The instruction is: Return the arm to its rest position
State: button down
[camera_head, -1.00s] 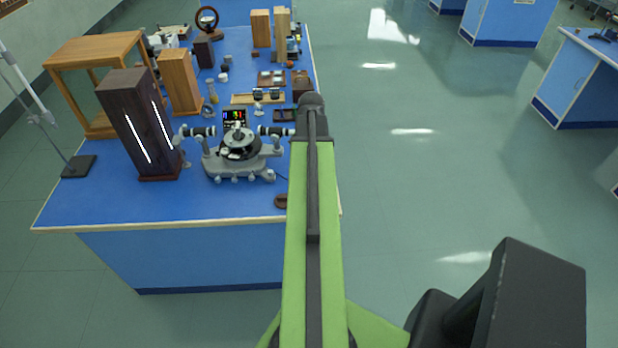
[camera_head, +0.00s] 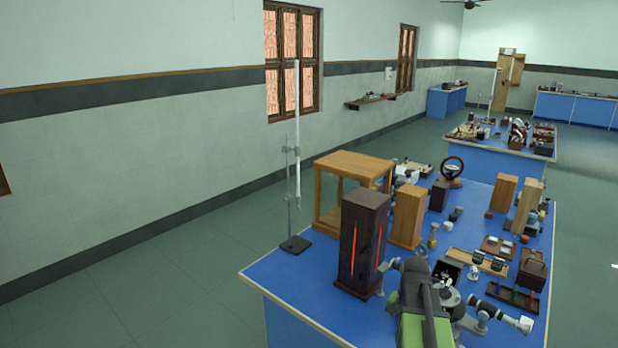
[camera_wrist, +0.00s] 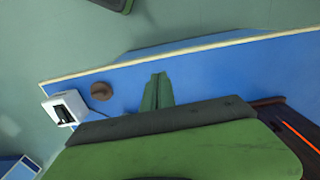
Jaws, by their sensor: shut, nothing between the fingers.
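My green arm (camera_head: 428,318) rises from the bottom of the head view, in front of the spectrometer (camera_head: 478,312) and hiding part of it. My gripper (camera_wrist: 158,82) shows in the wrist view as two green fingers close together, shut and empty. The fingers appear over the blue bench top near its pale edge; I cannot tell their height above it. The head view does not show the fingers clearly.
On the bench (camera_head: 300,300) stand a dark wooden lamp housing (camera_head: 362,245) with glowing orange slits, a glass-sided wooden case (camera_head: 345,180) and a stand (camera_head: 295,243). In the wrist view, a round brown object (camera_wrist: 101,91) and a white box (camera_wrist: 65,107) lie left of the fingers. Floor left is clear.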

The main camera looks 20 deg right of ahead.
jog(key=w+a+n, duration=0.1)
jog(key=a+n, duration=0.9)
jog(key=a, duration=1.7)
jog(key=shift+w+a+n, duration=0.25)
jog(key=shift+n, duration=0.05)
